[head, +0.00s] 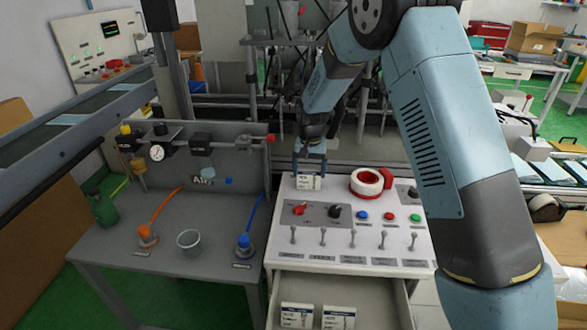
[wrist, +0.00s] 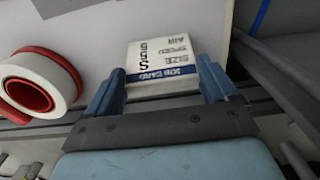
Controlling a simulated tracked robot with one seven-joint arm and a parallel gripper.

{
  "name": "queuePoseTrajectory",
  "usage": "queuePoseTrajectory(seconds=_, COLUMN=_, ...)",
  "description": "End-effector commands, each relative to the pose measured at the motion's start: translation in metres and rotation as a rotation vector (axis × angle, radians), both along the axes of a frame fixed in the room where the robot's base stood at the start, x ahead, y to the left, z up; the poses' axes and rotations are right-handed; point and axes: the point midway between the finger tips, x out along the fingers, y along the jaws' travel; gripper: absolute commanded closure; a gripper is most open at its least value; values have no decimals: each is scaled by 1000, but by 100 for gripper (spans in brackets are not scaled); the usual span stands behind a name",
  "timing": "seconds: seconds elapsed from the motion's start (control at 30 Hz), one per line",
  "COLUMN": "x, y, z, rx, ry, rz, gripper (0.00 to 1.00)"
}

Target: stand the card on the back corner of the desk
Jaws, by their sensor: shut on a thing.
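The white job card (head: 308,183) with a blue band is between the fingers of my gripper (head: 309,160), which is shut on it. In the head view it is upright at the back left corner of the white control desk (head: 280,222). I cannot tell whether its lower edge touches the desk top. In the wrist view the card (wrist: 165,52) shows its printed face, with my gripper's fingers (wrist: 163,85) at its two sides.
A red and white tape roll (head: 368,184) lies right of the card. Switches, buttons and levers fill the desk panel. The open drawer (head: 377,310) below holds two white cards (head: 297,316). A grey bench (head: 200,225) with a cup (head: 189,242) stands at left.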

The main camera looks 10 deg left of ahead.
Motion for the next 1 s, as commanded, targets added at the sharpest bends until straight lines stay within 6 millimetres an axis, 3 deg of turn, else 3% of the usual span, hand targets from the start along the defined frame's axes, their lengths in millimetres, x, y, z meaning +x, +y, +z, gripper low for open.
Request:
queuePoseTrajectory(seconds=0.17, x=0, y=0, z=0, rx=0, ry=0, rz=0, gripper=0)
queuePoseTrajectory(seconds=0.53, x=0, y=0, z=9, rx=0, ry=0, rz=0, gripper=0)
queuePoseTrajectory(seconds=1.0, x=1, y=0, z=93, rx=1, ry=-2, rz=-1, gripper=0)
